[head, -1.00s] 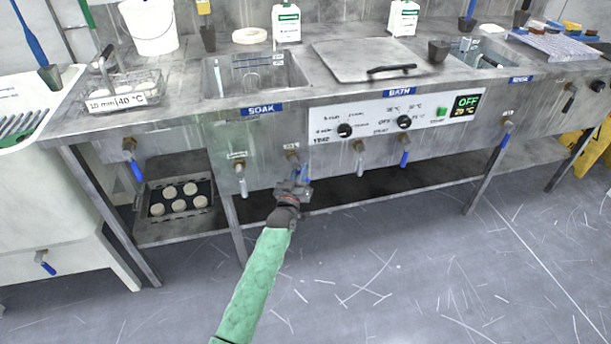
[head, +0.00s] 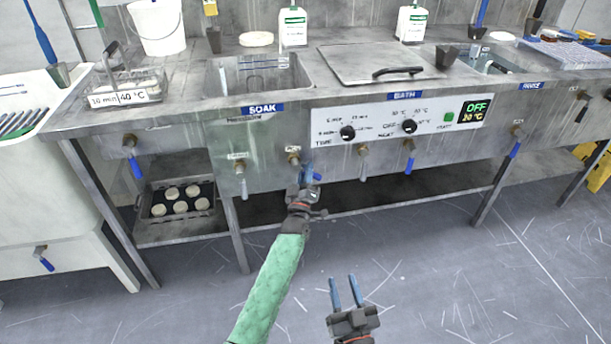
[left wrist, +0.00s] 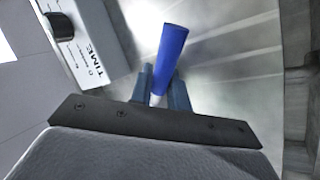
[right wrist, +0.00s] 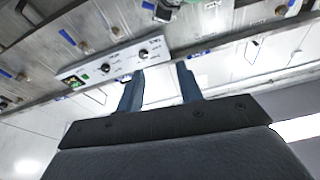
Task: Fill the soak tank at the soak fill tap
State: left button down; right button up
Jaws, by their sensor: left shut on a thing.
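The soak tank (head: 228,78) is an open steel basin set in the bench above the blue SOAK label (head: 262,110). I cannot tell a water level in it. Below the label, a brass tap (head: 293,158) on the front panel has a blue lever. My left gripper (head: 306,178) is shut on this blue lever, which also shows between the fingers in the left wrist view (left wrist: 170,52). The tap's small label is too blurred to read. My right gripper (head: 346,292) is open and empty, low over the floor, its fingers apart in the right wrist view (right wrist: 158,85).
A grey-levered tap (head: 240,170) is just left. The control panel (head: 440,130) and more taps are to the right. A lidded bath (head: 350,65) and a wire basket (head: 128,85) are on the bench. Below are a shelf tray (head: 150,212) and open floor.

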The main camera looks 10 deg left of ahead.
pick_arm(q)
jog(key=shift+d+r+n+y+b, duration=0.15)
jog(key=shift+n+y+b, duration=0.2)
jog(key=shift+n+y, duration=0.6)
pick_arm(e)
notch_tip(320, 180, up, 9)
jog(key=t, duration=0.3)
jog(key=shift+s+d+r+t+y, duration=0.2)
jog(key=shift+s+d+t+y, duration=0.1)
jog(key=shift+s+d, duration=0.1)
pick_arm(q)
jog(key=c, duration=1.4)
grip_release()
